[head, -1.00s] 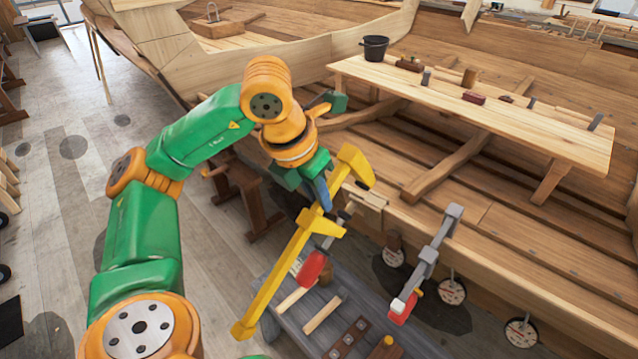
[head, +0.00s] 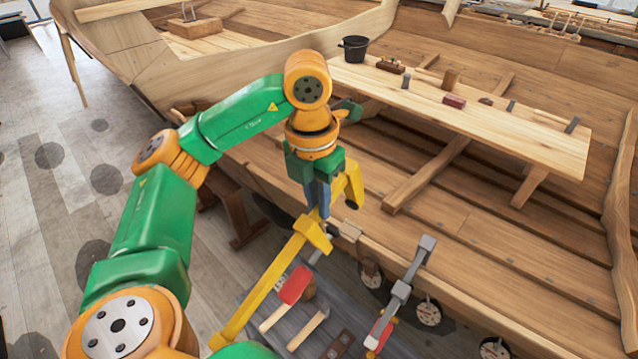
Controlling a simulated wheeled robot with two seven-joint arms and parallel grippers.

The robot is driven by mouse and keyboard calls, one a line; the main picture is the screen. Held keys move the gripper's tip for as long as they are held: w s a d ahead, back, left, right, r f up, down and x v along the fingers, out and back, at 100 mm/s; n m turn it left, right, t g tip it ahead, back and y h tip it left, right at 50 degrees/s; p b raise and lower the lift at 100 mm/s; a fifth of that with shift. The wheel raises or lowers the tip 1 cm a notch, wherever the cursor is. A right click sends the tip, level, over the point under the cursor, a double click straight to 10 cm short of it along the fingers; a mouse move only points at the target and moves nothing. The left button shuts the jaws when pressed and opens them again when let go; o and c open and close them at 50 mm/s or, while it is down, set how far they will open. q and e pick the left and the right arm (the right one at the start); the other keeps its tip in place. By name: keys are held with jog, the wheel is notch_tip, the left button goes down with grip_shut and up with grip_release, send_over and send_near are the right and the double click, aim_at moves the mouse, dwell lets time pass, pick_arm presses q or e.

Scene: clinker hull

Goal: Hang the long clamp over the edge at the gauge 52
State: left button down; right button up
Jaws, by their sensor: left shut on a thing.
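Several round gauges hang below the edge, including one at the middle (head: 428,312) and one at the right (head: 495,348). Their numbers are too small to read. My right gripper is out of view.
A grey clamp (head: 402,290) with a red handle hangs at the edge, right of the yellow clamp. A grey bench or cart (head: 262,340) with wooden tools stands below. A plank (head: 480,125) inside the hull bears a black bucket (head: 353,48) and small tools.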

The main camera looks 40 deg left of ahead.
pick_arm(q)
send_over(334, 230)
jog(key=s+a, duration=0.1)
jog(key=s, duration=0.1)
jog(key=f, duration=0.4)
jog(key=shift+w+f, duration=0.2)
jog(key=shift+s+f+b, duration=0.15)
jog(key=shift+f+b, duration=0.15)
jog(key=shift+b, duration=0.1)
jog(key=w+f+b, duration=0.1)
jog(key=f, duration=0.1)
jog(key=f+b, duration=0.1)
jog(key=f, duration=0.1)
jog(key=w+f+b, duration=0.1)
jog(key=f+b, duration=0.1)
jog(key=shift+w+d, duration=0.1)
jog(key=shift+w, duration=0.2)
jog(key=shift+w+d+f+b, duration=0.1)
jog(key=shift+f+b, duration=0.6)
jog(key=shift+f, duration=0.05)
jog(key=shift+w+f+b, duration=0.45)
jog(key=shift+w+f, duration=0.05)
jog(key=shift+f, duration=0.2)
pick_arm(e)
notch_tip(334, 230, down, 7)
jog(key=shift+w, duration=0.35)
pick_arm(q)
jog(key=shift+s, duration=0.15)
